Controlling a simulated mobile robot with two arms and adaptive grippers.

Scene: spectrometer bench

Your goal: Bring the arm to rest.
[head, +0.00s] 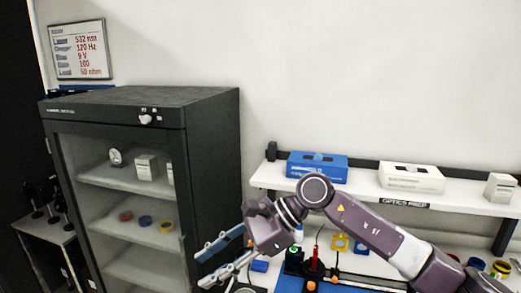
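My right arm (370,228) reaches in from the lower right, over the bench. Its gripper (200,270) points left and down, in front of the lower right part of the dark cabinet (212,140). The two fingers are apart and I see nothing between them. I cannot tell whether the fingertips touch the cabinet. My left gripper is out of view.
The cabinet shelves hold small boxes and coloured rolls. A shelf (462,205) on the right carries a blue box (316,168) and white boxes (412,180). Optics parts (294,262) stand on the blue mat below my arm. A sign (82,52) hangs upper left.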

